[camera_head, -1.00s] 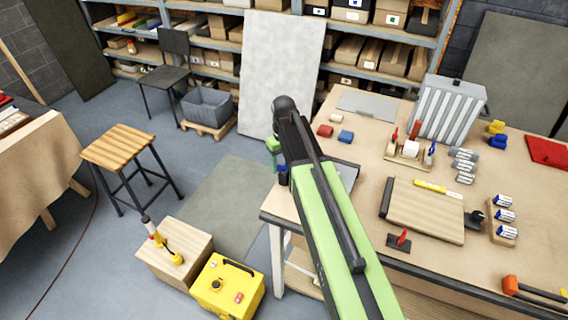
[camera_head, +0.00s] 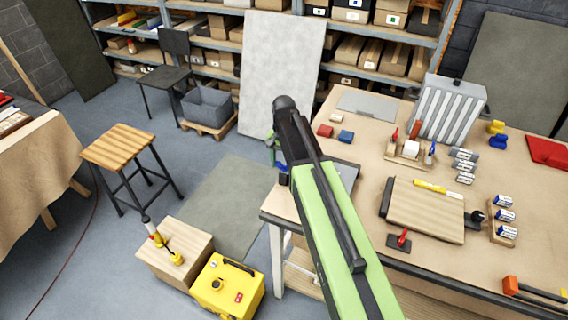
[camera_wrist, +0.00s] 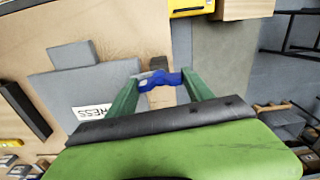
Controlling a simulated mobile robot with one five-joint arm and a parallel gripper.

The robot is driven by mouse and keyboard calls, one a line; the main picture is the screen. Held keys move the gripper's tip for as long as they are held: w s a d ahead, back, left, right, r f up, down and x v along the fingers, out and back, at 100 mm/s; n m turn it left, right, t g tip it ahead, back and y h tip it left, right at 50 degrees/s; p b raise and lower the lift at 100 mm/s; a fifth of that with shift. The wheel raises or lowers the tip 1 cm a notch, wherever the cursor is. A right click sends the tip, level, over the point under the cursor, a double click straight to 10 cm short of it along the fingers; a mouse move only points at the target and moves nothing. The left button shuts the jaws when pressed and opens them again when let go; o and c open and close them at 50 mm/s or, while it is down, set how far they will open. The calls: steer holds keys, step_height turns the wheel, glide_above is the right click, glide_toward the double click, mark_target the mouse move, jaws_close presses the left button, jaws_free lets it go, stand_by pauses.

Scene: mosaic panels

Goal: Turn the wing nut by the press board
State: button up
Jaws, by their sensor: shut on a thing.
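The blue wing nut (camera_wrist: 160,79) shows in the wrist view between the two green fingers of my gripper (camera_wrist: 160,84), which is shut on it. A small dark block shows just behind the nut. The press board (camera_wrist: 85,86) is a grey plate beside it on the left, with a white label (camera_wrist: 92,109) partly hidden by my gripper and reading "RESS". In the head view, my gripper (camera_head: 276,158) is at the table's left edge and a bit of blue shows by it. My arm hides most of the press board (camera_head: 347,172) there.
The wooden table (camera_head: 365,215) holds a wooden board (camera_head: 425,210), a red-handled tool (camera_head: 402,238) and a striped grey box (camera_head: 449,110), right of my arm. A yellow case (camera_head: 227,288) and a wooden box (camera_head: 175,253) stand on the floor left of the table.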

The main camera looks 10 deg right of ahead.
mark_target(284, 163)
steer(key=shift+s+m, duration=0.1)
steer(key=shift+m, duration=0.5)
steer(key=o, duration=1.4)
steer(key=shift+c, duration=0.2)
step_height(284, 163, up, 17)
steer(key=p, duration=1.7)
steer(key=shift+r, duration=0.2)
